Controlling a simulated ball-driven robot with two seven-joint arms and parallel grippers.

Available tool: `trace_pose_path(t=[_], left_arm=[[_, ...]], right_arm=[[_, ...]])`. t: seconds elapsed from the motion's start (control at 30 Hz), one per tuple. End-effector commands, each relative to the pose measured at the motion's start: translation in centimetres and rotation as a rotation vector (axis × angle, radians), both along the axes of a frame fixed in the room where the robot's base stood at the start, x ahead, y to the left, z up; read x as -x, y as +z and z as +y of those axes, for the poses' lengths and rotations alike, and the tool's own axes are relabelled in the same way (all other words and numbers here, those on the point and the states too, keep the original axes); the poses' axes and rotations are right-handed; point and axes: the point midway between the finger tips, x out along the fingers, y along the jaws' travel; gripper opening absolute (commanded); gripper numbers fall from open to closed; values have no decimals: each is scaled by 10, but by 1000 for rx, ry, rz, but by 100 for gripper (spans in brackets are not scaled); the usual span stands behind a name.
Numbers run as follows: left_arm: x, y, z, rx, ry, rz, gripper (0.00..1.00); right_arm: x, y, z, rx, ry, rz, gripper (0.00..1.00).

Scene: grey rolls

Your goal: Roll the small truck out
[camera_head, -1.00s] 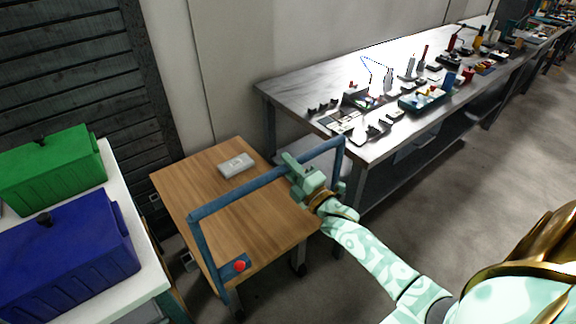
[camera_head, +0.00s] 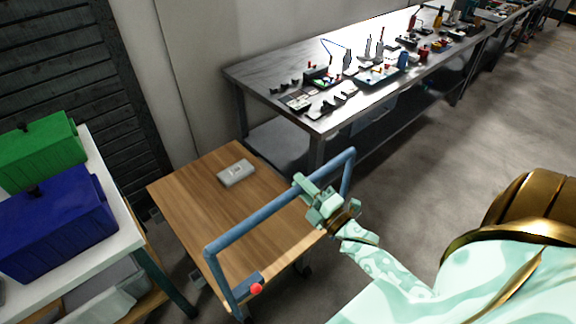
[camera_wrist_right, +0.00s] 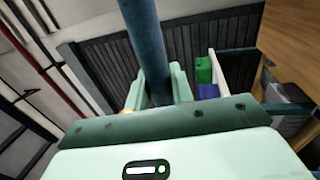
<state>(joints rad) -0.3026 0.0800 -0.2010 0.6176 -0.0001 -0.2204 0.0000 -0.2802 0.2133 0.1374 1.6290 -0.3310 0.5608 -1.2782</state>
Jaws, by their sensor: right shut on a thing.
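The small truck is a cart with a wooden top (camera_head: 200,200) and a blue tubular push handle (camera_head: 254,219) along its near side. A grey box (camera_head: 236,173) lies on its top. A red button (camera_head: 256,288) sits on a blue bracket at the handle's lower left. My right gripper (camera_head: 318,196) is shut on the handle bar, right of its middle. In the right wrist view the blue bar (camera_wrist_right: 146,40) runs between the gripper's fingers (camera_wrist_right: 158,92). The cart's wheels are mostly hidden. My left gripper is not in view.
A white-topped table (camera_head: 122,222) with a green bin (camera_head: 40,150) and a blue bin (camera_head: 58,225) stands close on the left. A long metal workbench (camera_head: 290,75) with many small items stands behind and right. Grey floor (camera_head: 475,165) is open at right.

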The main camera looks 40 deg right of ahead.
Motion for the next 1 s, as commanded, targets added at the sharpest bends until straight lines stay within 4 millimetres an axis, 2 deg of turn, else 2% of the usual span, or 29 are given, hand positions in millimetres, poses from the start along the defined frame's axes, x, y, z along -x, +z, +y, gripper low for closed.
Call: trace_pose_path(t=[0.03,0.2,0.5,0.7,1.0], left_arm=[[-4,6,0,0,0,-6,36],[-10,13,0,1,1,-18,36],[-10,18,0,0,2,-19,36],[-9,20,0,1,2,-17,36],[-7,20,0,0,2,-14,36]], right_arm=[[16,-1,-1,-3,-1,10,0],[59,-2,-4,0,-1,10,0],[112,-2,-8,-2,-1,8,0],[128,-2,-9,0,-1,7,0],[133,-3,-10,-1,0,6,0]])
